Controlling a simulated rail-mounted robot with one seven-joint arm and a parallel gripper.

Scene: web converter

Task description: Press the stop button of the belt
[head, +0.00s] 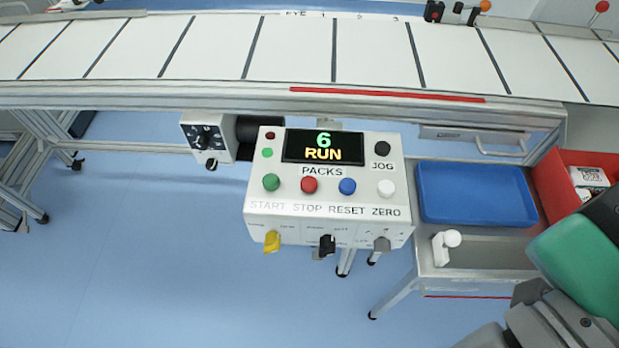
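The white control box (327,209) stands in front of the belt in the middle of the head view. Its red button (309,184) is above the word STOP, between the green START button (271,182) and the blue RESET button (347,186). The display (323,146) reads 6 and RUN, with PACKS printed below. The white belt (290,48) with dark cross lines runs across the top. My arm shows at the lower right, apart from the box. My gripper's fingers are not in view.
A blue tray (477,193) sits on a cart right of the box, with a red bin (566,182) further right. A white ZERO button (387,188) and black JOG button (382,149) are on the panel's right side. Yellow (272,241) and black (327,245) knobs are on its front.

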